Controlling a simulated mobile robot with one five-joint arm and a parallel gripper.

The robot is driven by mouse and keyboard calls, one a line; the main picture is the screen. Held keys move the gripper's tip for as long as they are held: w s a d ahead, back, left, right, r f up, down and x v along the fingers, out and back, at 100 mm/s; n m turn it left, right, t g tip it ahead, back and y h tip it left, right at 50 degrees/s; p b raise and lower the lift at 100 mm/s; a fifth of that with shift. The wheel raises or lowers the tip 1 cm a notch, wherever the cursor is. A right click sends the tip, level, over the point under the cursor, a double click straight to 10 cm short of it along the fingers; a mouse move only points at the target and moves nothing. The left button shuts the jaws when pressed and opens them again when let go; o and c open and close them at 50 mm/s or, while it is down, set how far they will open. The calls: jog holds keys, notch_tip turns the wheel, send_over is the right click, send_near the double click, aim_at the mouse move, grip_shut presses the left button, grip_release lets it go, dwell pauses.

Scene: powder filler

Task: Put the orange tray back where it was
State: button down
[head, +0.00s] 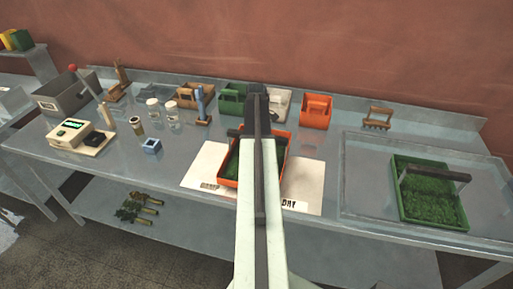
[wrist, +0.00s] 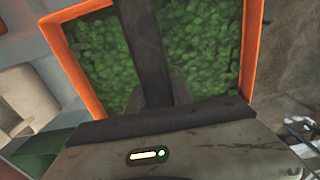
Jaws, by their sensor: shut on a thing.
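The orange tray (head: 285,150) holds leafy green plants and shows over the white mat in the head view, partly hidden by my arm. In the wrist view the orange tray (wrist: 250,45) fills the top, with a dark handle bar (wrist: 140,45) across it. My gripper (wrist: 165,95) is shut on the handle; its fingertips are hard to make out. I cannot tell whether the tray touches the mat. The white mat (head: 206,165) has a "DRY" label at its right and another, partly covered label at its left.
A green tray (head: 452,212) with a handle stands in a shallow metal basin (head: 365,205) at right. An orange box (head: 316,111), a green box (head: 231,98) and a wooden rake-like tool (head: 378,117) line the back. Jars (head: 172,115) and a scale (head: 75,133) stand at left.

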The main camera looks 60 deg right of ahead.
jog(key=shift+f+b, duration=0.75)
jog(key=shift+f, duration=0.75)
jog(key=c, duration=1.1)
grip_release()
jog(key=shift+a+r, duration=0.1)
notch_tip(320, 180, up, 13)
jog(key=p, duration=1.2)
jog(key=shift+f+p, duration=0.2)
jog(key=shift+p, duration=0.15)
jog(key=shift+f, duration=0.15)
